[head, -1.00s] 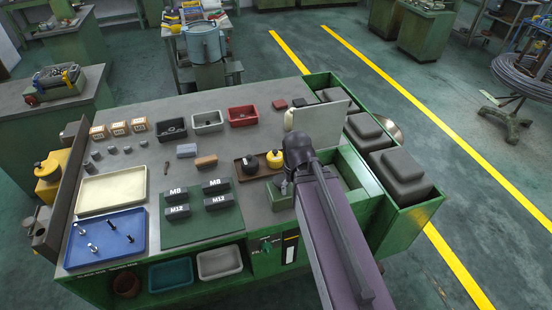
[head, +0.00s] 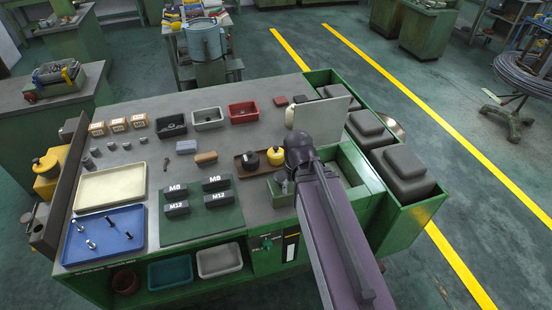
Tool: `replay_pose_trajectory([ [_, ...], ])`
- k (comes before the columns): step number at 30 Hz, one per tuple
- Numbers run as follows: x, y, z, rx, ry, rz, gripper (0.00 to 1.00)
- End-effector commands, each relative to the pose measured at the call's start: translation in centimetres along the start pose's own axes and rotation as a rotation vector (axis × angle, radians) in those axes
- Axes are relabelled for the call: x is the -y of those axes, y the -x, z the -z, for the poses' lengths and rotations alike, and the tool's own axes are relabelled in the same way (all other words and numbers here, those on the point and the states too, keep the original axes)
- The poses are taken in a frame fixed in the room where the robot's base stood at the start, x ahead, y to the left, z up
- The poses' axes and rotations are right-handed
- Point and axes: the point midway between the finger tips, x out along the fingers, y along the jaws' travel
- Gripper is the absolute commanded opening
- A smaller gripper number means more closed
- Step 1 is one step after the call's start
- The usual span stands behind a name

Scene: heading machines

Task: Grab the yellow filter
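The yellow filter (head: 276,156) looks like a small rounded yellow piece with a dark top. It stands at the right end of a brown tray (head: 239,168) on the workbench, beside a similar black piece (head: 250,160). My purple arm reaches up from the bottom right, and its dark joint is just right of the yellow filter. I cannot make out my gripper's fingers; they seem hidden behind or below the arm. The yellow filter is apart from the visible part of my arm.
The workbench (head: 150,172) also holds a blue tray (head: 98,249), a cream tray (head: 110,190), small bins and black M8 and M12 blocks on a green mat (head: 200,229). An upright pale panel (head: 322,118) stands behind my arm's joint. Grey stepped blocks (head: 400,172) line the right side.

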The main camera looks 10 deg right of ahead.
Motion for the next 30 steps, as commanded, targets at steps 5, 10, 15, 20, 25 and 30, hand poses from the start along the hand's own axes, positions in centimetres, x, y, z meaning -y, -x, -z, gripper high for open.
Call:
replay_pose_trajectory([
  [5,0.0,-3.5,0.0,0.000,0.000,0.000,0.69],
  [10,0.0,-5.8,0.0,0.000,0.001,0.000,0.69],
  [15,0.0,-6.9,0.0,0.000,0.001,0.000,0.69],
  [20,0.0,-7.0,0.0,0.000,0.001,0.000,0.69],
  [25,0.0,-6.9,0.0,0.000,0.001,0.000,0.69],
  [30,0.0,-6.9,0.0,0.000,0.001,0.000,0.57],
])
